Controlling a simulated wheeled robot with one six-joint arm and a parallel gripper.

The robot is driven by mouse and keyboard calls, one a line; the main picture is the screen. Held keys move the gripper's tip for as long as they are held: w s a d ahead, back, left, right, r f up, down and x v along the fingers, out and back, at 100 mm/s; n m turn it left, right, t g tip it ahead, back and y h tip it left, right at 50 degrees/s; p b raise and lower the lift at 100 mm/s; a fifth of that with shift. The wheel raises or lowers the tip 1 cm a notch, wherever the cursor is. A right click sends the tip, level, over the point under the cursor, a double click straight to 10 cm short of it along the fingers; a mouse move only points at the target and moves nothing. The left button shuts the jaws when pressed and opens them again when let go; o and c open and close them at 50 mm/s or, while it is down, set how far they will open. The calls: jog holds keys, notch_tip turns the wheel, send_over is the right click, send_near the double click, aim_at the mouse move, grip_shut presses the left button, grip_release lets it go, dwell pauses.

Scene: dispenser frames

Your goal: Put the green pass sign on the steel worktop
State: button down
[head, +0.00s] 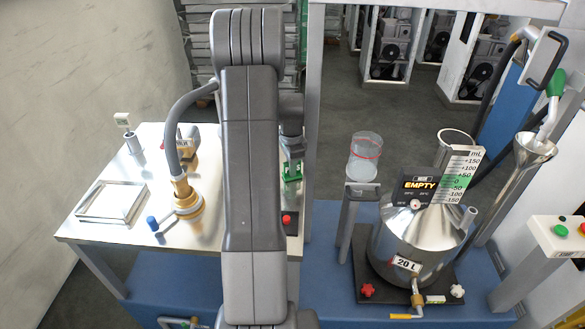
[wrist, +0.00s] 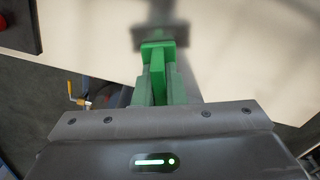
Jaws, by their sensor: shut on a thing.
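My gripper (head: 291,158) hangs over the right part of the pale worktop (head: 120,218), partly hidden behind my arm in the head view. In the wrist view the gripper (wrist: 160,82) is shut on a bright green piece, which I take to be the green pass sign (wrist: 158,52). The sign's face and lettering do not show. In the head view only a small bit of green (head: 292,171) shows below the gripper. The worktop (wrist: 240,50) lies beneath with a dark shadow on it. I cannot tell whether the sign touches the worktop.
A red button on a dark base (head: 290,222) stands at the worktop's right front. A brass nozzle with a hose (head: 184,200), a blue-capped part (head: 152,223) and a metal frame (head: 110,202) occupy the left. A steel vessel (head: 415,248) stands on the right.

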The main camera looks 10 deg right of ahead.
jog(key=shift+f, duration=0.1)
jog(key=c, duration=1.5)
grip_release()
notch_tip(320, 180, up, 12)
jog(key=shift+b, duration=0.4)
